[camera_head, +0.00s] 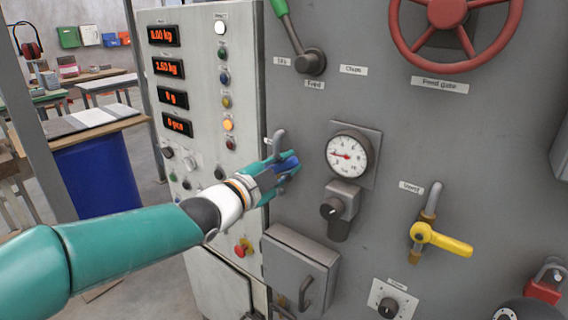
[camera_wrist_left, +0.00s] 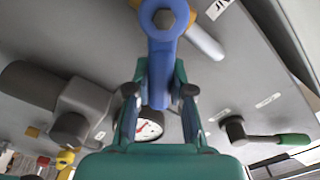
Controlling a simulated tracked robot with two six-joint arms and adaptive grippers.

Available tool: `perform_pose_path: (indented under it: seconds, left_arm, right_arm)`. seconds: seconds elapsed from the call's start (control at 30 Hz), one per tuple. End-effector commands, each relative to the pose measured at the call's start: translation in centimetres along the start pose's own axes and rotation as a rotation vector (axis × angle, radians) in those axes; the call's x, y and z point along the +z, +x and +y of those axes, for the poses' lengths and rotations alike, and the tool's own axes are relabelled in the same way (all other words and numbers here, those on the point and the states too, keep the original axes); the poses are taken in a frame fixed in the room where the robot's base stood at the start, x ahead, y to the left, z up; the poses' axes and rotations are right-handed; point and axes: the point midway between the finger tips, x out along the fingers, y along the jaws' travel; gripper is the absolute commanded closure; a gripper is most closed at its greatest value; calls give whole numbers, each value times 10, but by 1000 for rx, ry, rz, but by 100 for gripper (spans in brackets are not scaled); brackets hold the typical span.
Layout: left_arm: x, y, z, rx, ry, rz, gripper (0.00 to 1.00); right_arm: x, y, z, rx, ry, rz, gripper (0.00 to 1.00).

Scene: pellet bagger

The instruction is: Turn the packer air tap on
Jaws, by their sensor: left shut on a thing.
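The packer air tap appears to be the tap with the blue lever (camera_wrist_left: 160,62), on a grey pipe (camera_head: 278,142) on the machine's front. In the left wrist view the lever runs from its round hub with a hex nut down between my fingers. My left gripper (camera_head: 284,174) is shut on this lever, with one finger on each side (camera_wrist_left: 160,95). In the head view the gripper hides most of the lever, and only a bit of blue (camera_head: 290,160) shows. The tap's label is largely hidden. My right gripper is out of view.
A pressure gauge (camera_head: 347,155) and a grey valve with a black knob (camera_head: 331,208) are close on the right. A yellow-handled tap (camera_head: 443,240) is farther right. A control panel (camera_head: 206,110) stands left, and a grey box (camera_head: 298,262) sits below the gripper.

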Motion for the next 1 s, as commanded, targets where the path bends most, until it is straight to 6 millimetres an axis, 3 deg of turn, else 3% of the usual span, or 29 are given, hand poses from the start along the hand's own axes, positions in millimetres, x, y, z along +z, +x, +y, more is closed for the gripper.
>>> perform_pose_path:
  seconds: [0.37, 0.4, 0.57, 1.0]
  left_arm:
    - [2, 1, 3, 6, -10, -3, 100]
    - [2, 1, 3, 6, -10, -3, 76]
    - [1, 1, 2, 4, -8, -1, 52]
    - [0, -9, 0, 2, -7, 1, 52]
  right_arm:
    - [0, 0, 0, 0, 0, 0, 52]
    - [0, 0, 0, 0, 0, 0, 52]
    - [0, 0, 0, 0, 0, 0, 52]
    - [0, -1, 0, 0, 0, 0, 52]
